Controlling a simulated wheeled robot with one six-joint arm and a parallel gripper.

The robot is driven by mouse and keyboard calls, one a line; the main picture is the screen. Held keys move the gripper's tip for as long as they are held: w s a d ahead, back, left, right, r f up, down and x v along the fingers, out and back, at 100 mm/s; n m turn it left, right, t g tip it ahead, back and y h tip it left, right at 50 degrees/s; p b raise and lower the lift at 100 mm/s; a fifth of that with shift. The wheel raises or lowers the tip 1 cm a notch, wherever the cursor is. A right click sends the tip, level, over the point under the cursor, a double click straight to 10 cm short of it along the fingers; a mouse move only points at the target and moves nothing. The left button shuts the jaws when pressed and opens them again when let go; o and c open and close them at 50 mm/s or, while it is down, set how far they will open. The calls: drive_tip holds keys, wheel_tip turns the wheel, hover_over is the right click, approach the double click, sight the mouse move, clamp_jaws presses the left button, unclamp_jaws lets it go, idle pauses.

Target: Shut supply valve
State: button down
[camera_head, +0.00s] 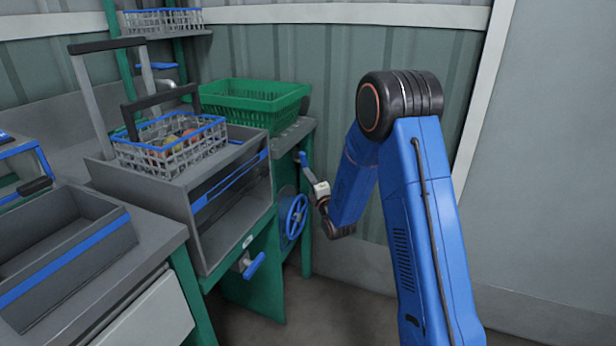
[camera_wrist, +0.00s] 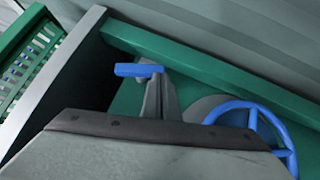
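A blue lever handle (camera_head: 303,160) sits on the right end of the green bench frame. It also shows in the wrist view (camera_wrist: 138,70), lying roughly sideways. My gripper (camera_head: 312,178) is at this lever, with its grey fingers (camera_wrist: 160,95) right by the lever's end. Whether they grip it or only touch it is hidden. A blue handwheel (camera_head: 294,217) is mounted below the lever and shows at right in the wrist view (camera_wrist: 255,125). A second blue lever (camera_head: 254,265) sits low on the bench front. No label shows which is the supply valve.
A wire basket of produce (camera_head: 170,146) stands on the grey sink unit. A green crate (camera_head: 254,98) stands behind it. A grey tray (camera_head: 60,255) is at front left. The wall is close behind my arm; open floor lies at lower right.

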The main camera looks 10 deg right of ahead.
drive_tip(key=shift+w+d+f+n+t, duration=0.15)
drive_tip(key=shift+w+d+n+t, duration=0.15)
drive_tip(key=shift+w+d, duration=0.35)
drive_tip(key=shift+w+d+f+n+t, duration=0.1)
drive_tip(key=shift+w+d+n+t, duration=0.1)
drive_tip(key=shift+w+d+n, duration=0.45)
drive_tip(key=shift+w+a+m, duration=0.1)
drive_tip(key=shift+w+m, duration=0.15)
drive_tip(key=shift+w, duration=0.05)
idle(0.7)
